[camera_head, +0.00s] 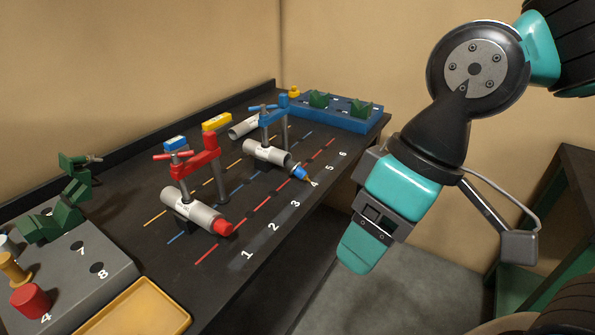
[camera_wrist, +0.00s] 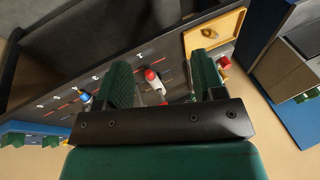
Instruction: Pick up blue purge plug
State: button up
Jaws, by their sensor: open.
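The blue purge plug (camera_head: 299,172) sits at the near right end of a grey cylinder (camera_head: 266,153) on the dark bench, near the printed 4. It has a small orange tip. It also shows small at the left in the wrist view (camera_wrist: 86,98). My gripper (camera_head: 357,252) hangs to the right of the bench edge, apart from the plug, with nothing held. In the wrist view its two green fingers stand wide apart (camera_wrist: 164,82), and the blue plug lies outside the gap, to the left.
A red plug (camera_head: 223,227) ends another cylinder (camera_head: 190,207). Red clamps (camera_head: 203,160) and a blue clamp (camera_head: 265,112) rise over the cylinders. A yellow tray (camera_head: 135,306), a grey numbered block (camera_head: 85,235) and a blue tray (camera_head: 338,114) stand on the bench. Its numbered front strip is clear.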

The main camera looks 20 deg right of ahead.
aim_at(295, 169)
jog(key=z, duration=2.05)
jog(key=k, duration=0.8)
jog(key=u, duration=1.6)
jog(key=i, duration=1)
jog(key=u, duration=0.05)
